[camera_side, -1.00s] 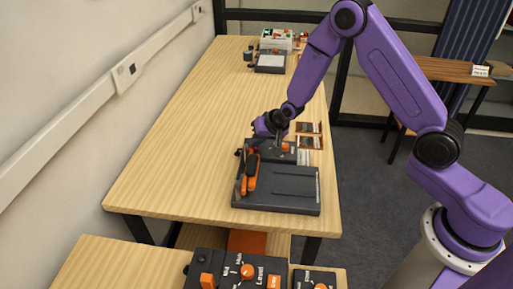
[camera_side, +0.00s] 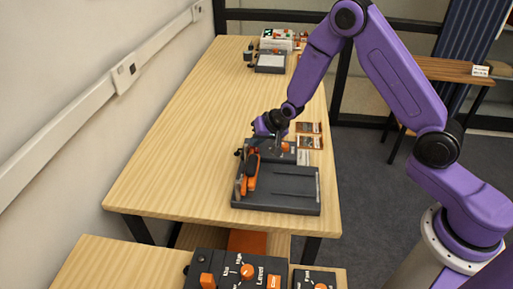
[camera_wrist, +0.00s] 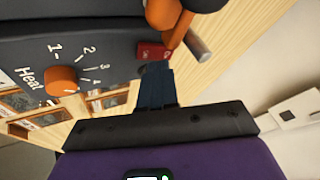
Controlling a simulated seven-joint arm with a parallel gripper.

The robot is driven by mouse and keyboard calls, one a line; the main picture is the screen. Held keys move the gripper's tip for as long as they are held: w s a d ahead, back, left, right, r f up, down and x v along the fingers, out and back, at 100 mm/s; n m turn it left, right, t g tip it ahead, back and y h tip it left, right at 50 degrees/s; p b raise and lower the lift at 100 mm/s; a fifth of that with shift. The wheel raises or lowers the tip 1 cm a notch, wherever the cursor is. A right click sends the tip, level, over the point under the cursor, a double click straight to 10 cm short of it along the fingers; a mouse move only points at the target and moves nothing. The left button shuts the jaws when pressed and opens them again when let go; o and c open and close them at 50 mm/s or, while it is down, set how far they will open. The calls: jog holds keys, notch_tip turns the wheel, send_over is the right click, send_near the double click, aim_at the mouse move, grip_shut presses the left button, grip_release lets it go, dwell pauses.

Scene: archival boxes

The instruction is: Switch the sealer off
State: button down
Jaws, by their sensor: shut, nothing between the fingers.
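The sealer (camera_side: 285,192) is a dark grey machine on the near end of the wooden table, with an orange-handled lever arm (camera_side: 250,172) on its left. In the wrist view its panel (camera_wrist: 105,38) carries an orange Heat knob (camera_wrist: 61,81) with a numbered dial. A small red switch (camera_wrist: 151,50) sits at the panel's edge, close to an orange part with a metal rod. My gripper (camera_wrist: 155,68) is shut and empty, its dark fingertips right at the red switch. I cannot tell whether they touch it. The switch's setting is partly hidden by the fingers.
Small packets or cards (camera_side: 309,135) lie behind the sealer at the table's right edge. A grey device (camera_side: 270,63) and a white box (camera_side: 276,39) stand at the far end. Another control panel (camera_side: 238,270) is in the foreground. The table's middle is clear.

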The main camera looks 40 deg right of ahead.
jog(key=shift+r, duration=0.55)
jog(key=shift+w, duration=0.1)
jog(key=shift+w+a+r, duration=0.1)
jog(key=shift+a+r, duration=0.05)
jog(key=shift+r, duration=0.65)
jog(key=shift+w+a+r, duration=0.1)
jog(key=shift+w+r, duration=0.05)
jog(key=shift+r, duration=0.6)
jog(key=shift+w+a+r, duration=0.1)
jog(key=shift+a+r, duration=0.05)
jog(key=shift+r, duration=0.75)
jog(key=shift+s+a, duration=0.1)
